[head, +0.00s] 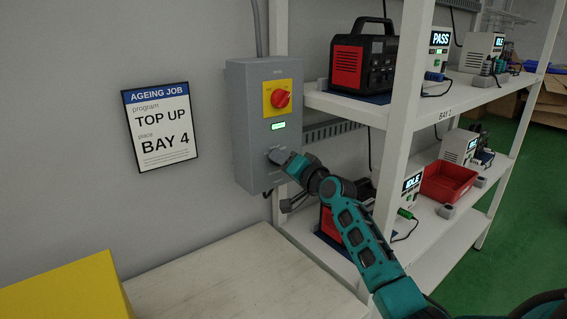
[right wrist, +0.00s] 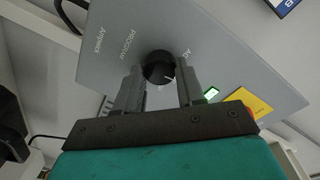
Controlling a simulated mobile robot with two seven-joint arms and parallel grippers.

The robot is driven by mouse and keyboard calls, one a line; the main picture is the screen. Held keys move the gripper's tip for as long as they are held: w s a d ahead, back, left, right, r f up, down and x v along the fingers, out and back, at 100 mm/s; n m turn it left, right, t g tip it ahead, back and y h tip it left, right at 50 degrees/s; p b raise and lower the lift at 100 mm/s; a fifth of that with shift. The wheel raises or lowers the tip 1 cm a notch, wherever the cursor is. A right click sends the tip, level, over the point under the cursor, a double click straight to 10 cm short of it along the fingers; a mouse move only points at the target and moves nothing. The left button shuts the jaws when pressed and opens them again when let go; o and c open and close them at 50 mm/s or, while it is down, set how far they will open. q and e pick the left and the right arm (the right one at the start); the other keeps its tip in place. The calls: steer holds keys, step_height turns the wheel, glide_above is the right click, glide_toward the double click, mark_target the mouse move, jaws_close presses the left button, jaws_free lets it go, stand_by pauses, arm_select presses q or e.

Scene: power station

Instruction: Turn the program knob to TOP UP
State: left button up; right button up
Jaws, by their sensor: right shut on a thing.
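The program knob (right wrist: 158,66) is a round black knob with a white pointer mark, on the face of a grey control box (head: 243,150). In the right wrist view the word PROGRAM and other lettering lie beside it, partly hidden and too small to read fully. My right gripper (right wrist: 160,80) has its two fingers on either side of the knob and is shut on it. In the head view my right gripper (head: 276,158) covers the knob at the lower part of the box. My left gripper is not in view.
A red rotary switch (head: 281,99) on a yellow plate and a small lit green display (head: 278,126) sit above the knob. A wall sign (head: 160,125) reads program TOP UP, place BAY 4. A white shelf rack (head: 407,110) with power units stands close on the right.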

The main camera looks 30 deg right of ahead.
steer(key=shift+r+m, duration=0.1)
steer(key=shift+m, duration=0.5)
steer(key=o, duration=1)
steer(key=shift+o, duration=0.2)
steer(key=s, duration=1.2)
steer(key=shift+s+d+r, duration=0.3)
steer(key=shift+s, duration=0.1)
